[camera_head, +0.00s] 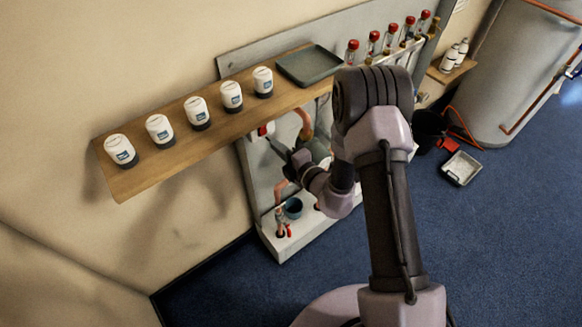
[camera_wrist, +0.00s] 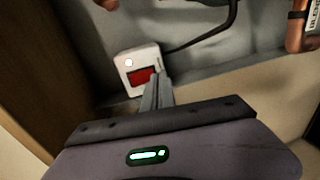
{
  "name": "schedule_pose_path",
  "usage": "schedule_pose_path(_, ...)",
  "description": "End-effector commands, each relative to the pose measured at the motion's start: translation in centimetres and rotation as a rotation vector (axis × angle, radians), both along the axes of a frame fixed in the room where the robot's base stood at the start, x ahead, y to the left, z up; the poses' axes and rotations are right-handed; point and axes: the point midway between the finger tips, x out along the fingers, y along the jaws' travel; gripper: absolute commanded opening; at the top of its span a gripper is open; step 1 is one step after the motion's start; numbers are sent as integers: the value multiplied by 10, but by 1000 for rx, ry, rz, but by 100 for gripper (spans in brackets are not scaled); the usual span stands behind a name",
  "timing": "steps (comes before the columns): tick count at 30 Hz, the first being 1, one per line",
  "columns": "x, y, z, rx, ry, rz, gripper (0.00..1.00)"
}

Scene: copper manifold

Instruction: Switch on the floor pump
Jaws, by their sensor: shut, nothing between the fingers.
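A white switch box with a red rocker (camera_wrist: 145,77) is fixed to the grey back panel in the wrist view. In the head view the switch box (camera_head: 262,131) shows small, just under the wooden shelf. My gripper (camera_wrist: 156,82) is shut and empty, with its fingertips over the lower right edge of the red rocker. I cannot tell whether they touch it. In the head view my gripper (camera_head: 270,140) reaches toward the box from the lower right. A dark cable runs from the box to the right. The floor pump is not clearly recognisable; my arm hides part of the panel.
A wooden shelf (camera_head: 150,178) with several white heads and a dark tray (camera_head: 309,64) hangs above the panel. Copper pipes (camera_wrist: 299,28) stand to the right of the switch. A small pot (camera_head: 293,207) sits on the ledge below. Blue floor lies open at the front.

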Motion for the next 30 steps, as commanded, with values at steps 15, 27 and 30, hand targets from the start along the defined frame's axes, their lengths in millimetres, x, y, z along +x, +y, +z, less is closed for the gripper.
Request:
schedule_pose_path(15,-79,-57,-15,-1,2,0,0)
schedule_pose_path(27,-82,-59,-16,-1,0,1,0)
schedule_pose_path(30,-82,-59,-16,-1,0,1,0)
